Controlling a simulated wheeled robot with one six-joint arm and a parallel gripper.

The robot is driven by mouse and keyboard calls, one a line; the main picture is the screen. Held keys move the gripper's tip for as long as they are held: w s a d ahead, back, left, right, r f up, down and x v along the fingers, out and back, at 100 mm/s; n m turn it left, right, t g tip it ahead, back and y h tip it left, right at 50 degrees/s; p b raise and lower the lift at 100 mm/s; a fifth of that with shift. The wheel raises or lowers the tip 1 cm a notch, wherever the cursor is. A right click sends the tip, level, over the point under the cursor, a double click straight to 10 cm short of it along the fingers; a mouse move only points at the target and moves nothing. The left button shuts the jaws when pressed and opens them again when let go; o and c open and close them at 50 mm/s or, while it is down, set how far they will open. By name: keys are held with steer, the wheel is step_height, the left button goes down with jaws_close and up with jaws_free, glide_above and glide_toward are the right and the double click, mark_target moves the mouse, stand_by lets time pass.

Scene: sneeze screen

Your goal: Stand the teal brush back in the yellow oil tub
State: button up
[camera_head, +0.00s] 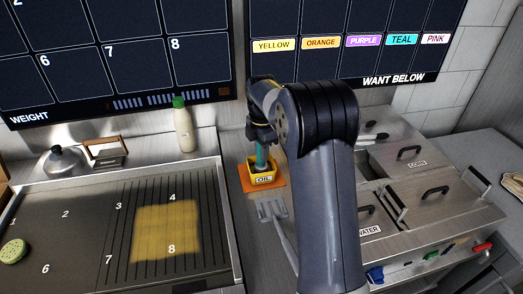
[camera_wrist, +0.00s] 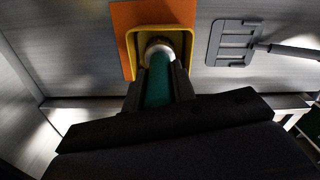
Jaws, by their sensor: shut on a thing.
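The teal brush (camera_head: 261,156) is upright between my gripper (camera_head: 262,136) and the yellow oil tub (camera_head: 263,179). My gripper is shut on the brush's teal handle, which also shows in the wrist view (camera_wrist: 158,82). The brush's pale lower end (camera_wrist: 158,50) is within the outline of the yellow tub (camera_wrist: 133,48) as seen from above. The lower end is hidden in the head view by the tub's front wall, marked OIL. I cannot tell whether it touches the tub's bottom. The tub stands on an orange mat (camera_head: 251,184).
A grey slotted spatula (camera_head: 270,209) lies just in front of the mat. A griddle (camera_head: 60,240) with a yellow patch is at left, and a pale bottle (camera_head: 184,130) stands behind it. Lidded steel wells (camera_head: 425,205) are at right. Dark screens (camera_head: 115,50) hang at the back.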

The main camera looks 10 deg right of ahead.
steer(key=shift+f+b, duration=0.3)
steer(key=shift+f, duration=0.35)
steer(key=o, duration=1.1)
steer(key=shift+c, duration=0.2)
steer(key=shift+r, duration=0.1)
step_height(320, 180, up, 11)
steer(key=shift+f, duration=0.15)
